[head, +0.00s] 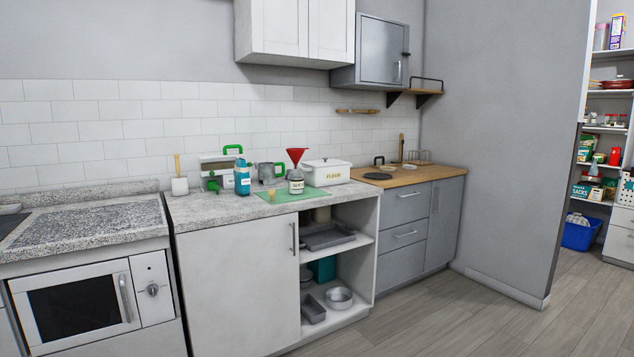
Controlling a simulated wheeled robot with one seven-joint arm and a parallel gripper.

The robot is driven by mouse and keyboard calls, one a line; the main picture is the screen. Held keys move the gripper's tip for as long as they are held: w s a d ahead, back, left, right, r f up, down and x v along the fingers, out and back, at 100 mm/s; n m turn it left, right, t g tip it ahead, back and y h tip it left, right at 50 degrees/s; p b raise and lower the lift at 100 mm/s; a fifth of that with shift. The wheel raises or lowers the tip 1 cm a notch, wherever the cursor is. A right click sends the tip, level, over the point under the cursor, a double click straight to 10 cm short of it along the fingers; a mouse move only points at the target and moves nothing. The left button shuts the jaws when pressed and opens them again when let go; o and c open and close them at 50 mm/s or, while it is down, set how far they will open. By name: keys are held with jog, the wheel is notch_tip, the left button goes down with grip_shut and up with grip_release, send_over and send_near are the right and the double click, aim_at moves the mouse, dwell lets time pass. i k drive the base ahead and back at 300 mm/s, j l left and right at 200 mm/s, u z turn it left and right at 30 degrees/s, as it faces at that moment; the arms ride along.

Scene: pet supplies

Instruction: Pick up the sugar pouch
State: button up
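A blue and white pack (242,179) stands upright on the speckled counter, at the left edge of a green mat. It looks most like the sugar pouch, but its label is too small to read, so I cannot tell for sure. A small jar (296,184) with a white label stands on the green mat (285,196), with a red funnel (297,156) at its top. My gripper is not in view.
A white flour bin (328,172) stands right of the jar. A metal can (270,173) and a green-handled item (216,170) stand behind the pack. A white crock (180,186) is at left. The counter's (200,208) front strip is clear. Open floor (470,325) lies at right.

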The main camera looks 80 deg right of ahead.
aim_at(242, 176)
jog(key=z, duration=2)
